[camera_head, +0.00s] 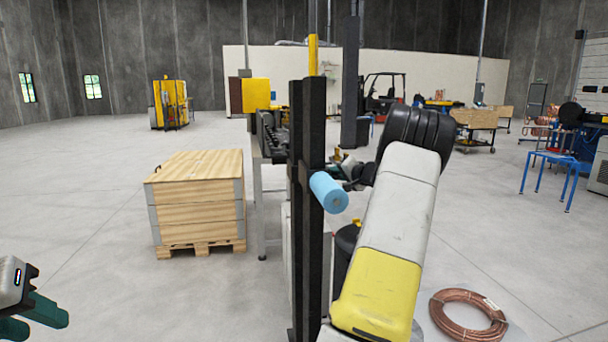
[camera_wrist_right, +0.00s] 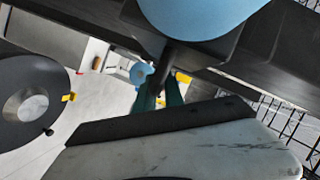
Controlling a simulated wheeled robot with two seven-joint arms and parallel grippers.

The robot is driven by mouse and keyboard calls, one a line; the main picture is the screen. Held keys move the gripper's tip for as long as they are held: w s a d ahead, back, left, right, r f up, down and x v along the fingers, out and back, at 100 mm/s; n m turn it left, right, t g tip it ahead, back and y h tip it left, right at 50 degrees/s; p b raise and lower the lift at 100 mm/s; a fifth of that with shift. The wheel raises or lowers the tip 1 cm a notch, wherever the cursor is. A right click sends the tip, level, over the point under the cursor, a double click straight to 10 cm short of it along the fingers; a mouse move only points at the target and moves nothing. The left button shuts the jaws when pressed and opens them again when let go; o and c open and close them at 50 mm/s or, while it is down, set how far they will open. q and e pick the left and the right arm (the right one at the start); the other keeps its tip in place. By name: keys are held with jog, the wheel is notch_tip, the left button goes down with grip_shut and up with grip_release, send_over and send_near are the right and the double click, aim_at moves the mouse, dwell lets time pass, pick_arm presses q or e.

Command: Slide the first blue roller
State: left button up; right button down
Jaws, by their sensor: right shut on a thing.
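A light-blue roller (camera_head: 328,192) sticks out from a black upright post (camera_head: 312,130) in the head view. In the right wrist view a large blue roller (camera_wrist_right: 198,14) fills the top edge, and a smaller blue roller end (camera_wrist_right: 141,73) shows beyond the fingers. My right gripper (camera_wrist_right: 160,92) has its green fingers around a dark rod (camera_wrist_right: 164,62) below the large roller; the exact contact is partly hidden. In the head view my right arm covers much of the area beside the post. My left gripper (camera_head: 32,318) is at the lower left, empty, with its green fingers apart.
A wooden crate (camera_head: 196,203) on a pallet stands left of the post. A copper coil (camera_head: 467,313) lies at lower right. A blue table (camera_head: 550,170) stands at right. Open floor lies between the crate and my left gripper.

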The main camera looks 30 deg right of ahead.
jog(key=shift+d+f, duration=0.1)
jog(key=shift+f, duration=0.1)
dwell(0.3)
notch_tip(320, 180, up, 21)
dwell(0.4)
jog(key=shift+r, duration=0.1)
jog(key=c, duration=1.5)
grip_release()
jog(key=shift+c, duration=0.2)
jog(key=shift+o, duration=0.2)
jog(key=shift+f, duration=0.2)
jog(key=v, duration=0.7)
jog(key=shift+s, duration=0.4)
